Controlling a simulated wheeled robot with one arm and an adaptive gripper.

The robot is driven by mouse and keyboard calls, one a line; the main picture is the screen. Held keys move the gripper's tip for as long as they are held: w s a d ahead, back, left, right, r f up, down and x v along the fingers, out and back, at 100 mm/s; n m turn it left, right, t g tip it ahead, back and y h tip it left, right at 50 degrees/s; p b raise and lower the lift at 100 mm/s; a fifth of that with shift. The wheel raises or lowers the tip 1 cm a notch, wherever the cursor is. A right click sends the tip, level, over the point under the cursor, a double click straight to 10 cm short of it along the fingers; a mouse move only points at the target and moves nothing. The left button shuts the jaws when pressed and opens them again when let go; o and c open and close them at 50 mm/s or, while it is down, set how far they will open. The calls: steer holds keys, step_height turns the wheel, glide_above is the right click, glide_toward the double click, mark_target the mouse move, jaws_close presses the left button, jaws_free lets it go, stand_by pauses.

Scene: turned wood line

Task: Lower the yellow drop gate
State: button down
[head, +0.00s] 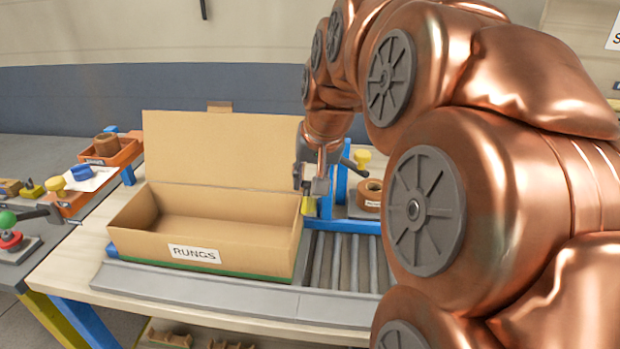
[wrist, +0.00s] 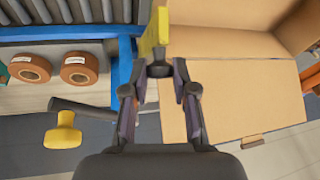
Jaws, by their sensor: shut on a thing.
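The yellow drop gate (head: 308,206) shows as a small upright yellow piece beside the right end of the cardboard box, at the blue frame over the rollers. In the wrist view the yellow gate (wrist: 155,34) has a dark block at its near end, between my fingertips. My gripper (head: 314,182) is at the top of the gate, and in the wrist view my gripper (wrist: 159,72) is shut on its dark end. Finger contact is small and partly hidden. How far the gate is raised is hard to tell.
An open box labelled RUNGS (head: 205,252) stands on the conveyor, its lid (head: 220,150) up behind. Rollers (head: 345,262) are bare to its right. A dark lever with a yellow knob (wrist: 65,130) juts beside the blue frame (wrist: 124,60). Brown rings (wrist: 32,68) lie nearby.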

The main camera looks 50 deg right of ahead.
steer(key=shift+t+h, duration=0.6)
steer(key=shift+h, duration=0.2)
steer(key=a+f+b, duration=0.1)
steer(key=s+f+b, duration=0.1)
steer(key=a+f+b, duration=0.1)
steer(key=shift+s+a+f+b, duration=0.2)
steer(key=shift+s+a+b, duration=0.1)
steer(key=shift+s+b, duration=0.1)
steer(key=shift+s+a+f+b, duration=0.25)
steer(key=shift+a+f+b, duration=0.2)
steer(key=shift+f, duration=0.2)
steer(key=shift+s+a+f+b, duration=0.3)
steer(key=shift+f+b, duration=0.2)
steer(key=shift+f, duration=0.1)
steer(key=shift+s+a+f+b, duration=0.2)
steer(key=shift+a+f+b, duration=0.25)
steer(key=shift+f, duration=0.2)
steer(key=c, duration=0.9)
jaws_free()
steer(key=shift+d+r, duration=0.1)
steer(key=shift+r, duration=0.1)
step_height(320, 180, up, 10)
glide_above(307, 202)
steer(key=s+a, duration=0.1)
steer(key=a, duration=0.1)
steer(key=shift+s+f, duration=0.1)
steer(key=shift+s, duration=0.05)
